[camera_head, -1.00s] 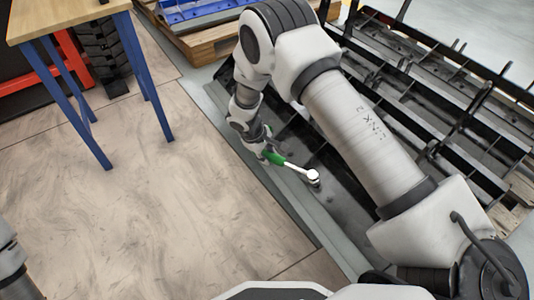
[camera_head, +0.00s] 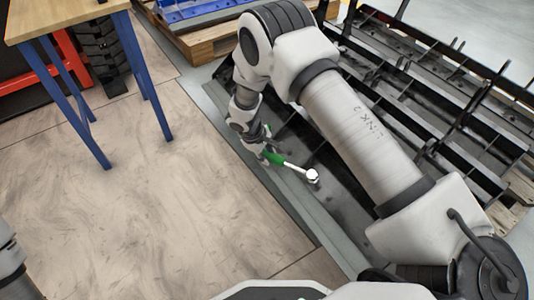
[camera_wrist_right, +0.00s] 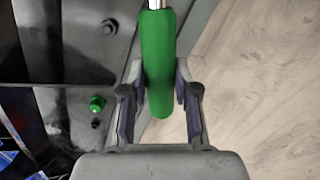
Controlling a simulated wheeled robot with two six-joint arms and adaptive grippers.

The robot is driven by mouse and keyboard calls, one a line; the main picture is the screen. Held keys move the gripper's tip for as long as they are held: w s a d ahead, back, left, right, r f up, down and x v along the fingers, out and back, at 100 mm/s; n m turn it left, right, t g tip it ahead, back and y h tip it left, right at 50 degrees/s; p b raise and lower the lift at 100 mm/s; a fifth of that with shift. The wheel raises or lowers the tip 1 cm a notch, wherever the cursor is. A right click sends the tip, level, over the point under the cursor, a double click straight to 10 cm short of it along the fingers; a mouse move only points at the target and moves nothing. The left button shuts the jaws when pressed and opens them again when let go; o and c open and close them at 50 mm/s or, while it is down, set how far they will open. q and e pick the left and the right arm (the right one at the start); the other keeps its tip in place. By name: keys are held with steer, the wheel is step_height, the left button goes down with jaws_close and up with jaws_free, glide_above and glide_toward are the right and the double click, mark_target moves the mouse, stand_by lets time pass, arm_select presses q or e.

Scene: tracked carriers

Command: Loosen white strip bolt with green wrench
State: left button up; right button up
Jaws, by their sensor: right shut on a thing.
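The wrench has a green handle (camera_head: 274,158) and a bright metal head (camera_head: 312,176). My right gripper (camera_head: 266,152) is shut on the handle, beside the dark track carrier. In the right wrist view the green handle (camera_wrist_right: 158,62) stands between the two fingers of my right gripper (camera_wrist_right: 158,100), and its metal shaft leaves the top of the picture. The wrench head shows over the carrier's dark metal in the head view; I cannot tell whether it sits on a bolt. I cannot make out the white strip bolt. My left gripper is out of view.
The dark carrier (camera_head: 440,105) with ribs and bars fills the right. In the right wrist view, a green bolt (camera_wrist_right: 97,104) and dark bolts (camera_wrist_right: 109,26) sit on its metal. A wooden table (camera_head: 58,12) with blue legs stands upper left. The floor (camera_head: 150,220) is clear.

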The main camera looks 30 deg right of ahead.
jaws_close()
steer(key=shift+s+a+n+p, duration=0.3)
steer(key=shift+a+n+p, duration=0.1)
steer(key=shift+a+p, duration=0.15)
steer(key=shift+s+a+f, duration=0.1)
steer(key=shift+f, duration=0.1)
steer(key=shift+s+a+f+n+p, duration=0.2)
steer(key=shift+s+a+n+p, duration=0.2)
steer(key=shift+a+n, duration=0.25)
steer(key=shift+s, duration=0.1)
steer(key=shift+s+a+f+n+p, duration=0.2)
steer(key=shift+s+a+n+p, duration=0.1)
steer(key=shift+s+a+n, duration=0.3)
